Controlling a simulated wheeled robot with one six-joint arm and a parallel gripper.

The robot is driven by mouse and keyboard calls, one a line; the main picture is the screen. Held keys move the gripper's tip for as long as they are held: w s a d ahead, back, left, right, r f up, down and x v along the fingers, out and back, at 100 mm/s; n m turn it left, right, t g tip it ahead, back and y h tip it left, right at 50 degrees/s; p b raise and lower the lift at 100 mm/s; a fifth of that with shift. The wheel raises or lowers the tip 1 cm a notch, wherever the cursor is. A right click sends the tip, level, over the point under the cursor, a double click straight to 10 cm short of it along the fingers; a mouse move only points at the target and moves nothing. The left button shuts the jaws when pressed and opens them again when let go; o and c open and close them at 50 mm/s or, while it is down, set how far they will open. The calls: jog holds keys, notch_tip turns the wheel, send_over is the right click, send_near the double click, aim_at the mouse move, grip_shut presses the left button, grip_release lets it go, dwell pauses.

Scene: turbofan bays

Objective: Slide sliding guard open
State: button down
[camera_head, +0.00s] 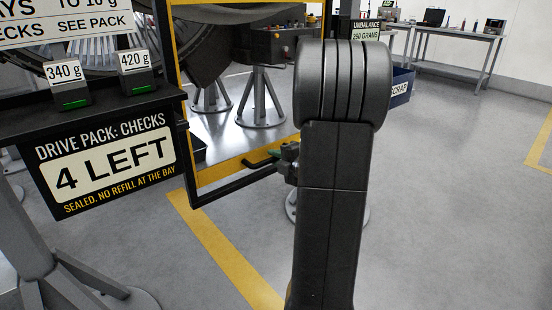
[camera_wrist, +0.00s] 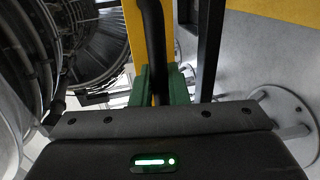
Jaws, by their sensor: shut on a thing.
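The sliding guard is a yellow-edged frame (camera_head: 230,165) with a clear middle, standing in front of the engine at the centre left. In the wrist view the handle is a dark upright bar (camera_wrist: 154,40) beside a yellow edge (camera_wrist: 135,30).
A drive pack sign reading "4 LEFT" (camera_head: 107,163) hangs at the left, below a shelf with 340 g and 420 g holders. Grey stand feet (camera_head: 260,112) are behind the guard. A blue scrap bin (camera_head: 401,88) and a bench (camera_head: 460,35) are farther back. The right floor is clear.

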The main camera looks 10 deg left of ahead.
jog(key=c, duration=1.5)
grip_release()
jog(key=p+v, duration=0.3)
jog(key=v, duration=1.1)
jog(key=shift+w+f, duration=0.1)
jog(key=b+x, duration=0.3)
jog(key=x, duration=1)
jog(key=shift+w+a, duration=0.2)
jog(key=shift+a, duration=0.2)
